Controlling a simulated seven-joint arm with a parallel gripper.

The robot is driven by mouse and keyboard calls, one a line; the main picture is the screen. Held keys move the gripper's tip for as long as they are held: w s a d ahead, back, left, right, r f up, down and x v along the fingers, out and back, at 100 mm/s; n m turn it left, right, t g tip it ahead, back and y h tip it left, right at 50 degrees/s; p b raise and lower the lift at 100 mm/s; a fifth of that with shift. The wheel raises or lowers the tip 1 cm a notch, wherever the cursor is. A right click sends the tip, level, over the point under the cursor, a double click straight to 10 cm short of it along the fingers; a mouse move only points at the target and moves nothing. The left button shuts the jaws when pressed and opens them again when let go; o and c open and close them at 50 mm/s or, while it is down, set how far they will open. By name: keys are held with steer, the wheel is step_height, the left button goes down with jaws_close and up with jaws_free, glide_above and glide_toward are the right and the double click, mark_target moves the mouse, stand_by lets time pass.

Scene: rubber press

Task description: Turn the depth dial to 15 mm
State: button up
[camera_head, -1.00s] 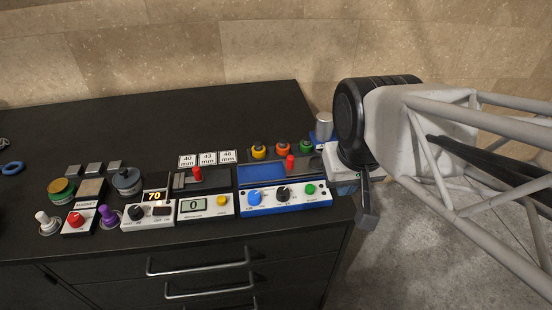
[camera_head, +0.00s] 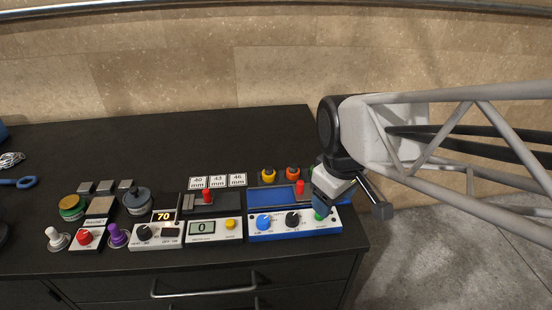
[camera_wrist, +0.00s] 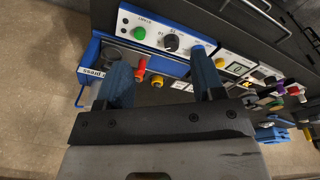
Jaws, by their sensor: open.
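The blue-framed press (camera_head: 270,198) stands at the right end of the bench, with a white front panel. The panel carries a blue knob (camera_head: 263,222), a black dial with a printed scale (camera_head: 292,219) and a green button (camera_head: 320,214). The dial's labels are too small to read surely, so I cannot tell its setting. My gripper (camera_head: 324,198) is over the panel's right end, close to the green button and partly covering it. In the wrist view the black dial (camera_wrist: 171,43) shows beyond and between my open, empty blue fingers (camera_wrist: 163,78); the green button (camera_wrist: 138,33) is left of it.
A red-handled lever (camera_head: 299,187) stands up from the press, with yellow (camera_head: 268,176) and orange (camera_head: 292,174) knobs behind it. A gauge reading 0 (camera_head: 202,228) is to the left, beside a unit showing 70 (camera_head: 164,216). The back of the bench is clear.

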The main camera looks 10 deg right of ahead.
mark_target(292, 216)
steer(key=w+a+f+n, duration=0.2)
steer(key=w+n, duration=0.1)
steer(key=n, duration=0.1)
steer(key=w+a+f+n+g, duration=0.1)
steer(key=w+f+n, duration=0.2)
steer(key=n, duration=0.1)
steer(key=w+a+f+n+g, duration=0.1)
steer(key=w+a+f+n, duration=0.1)
steer(key=w+n, duration=0.1)
steer(key=shift+w+a+f+n, duration=0.15)
steer(key=shift+w+a+n, duration=0.2)
steer(key=shift+n, duration=0.45)
steer(key=shift+w+a+f+n, duration=0.15)
steer(key=shift+w+f+n, duration=0.15)
steer(key=shift+n, duration=0.3)
steer(key=shift+f, duration=0.15)
steer(key=shift+s+f, duration=0.15)
steer(key=shift+f, duration=1.75)
steer(key=shift+s+f, duration=0.1)
steer(key=shift+f, duration=1.8)
steer(key=c, duration=0.9)
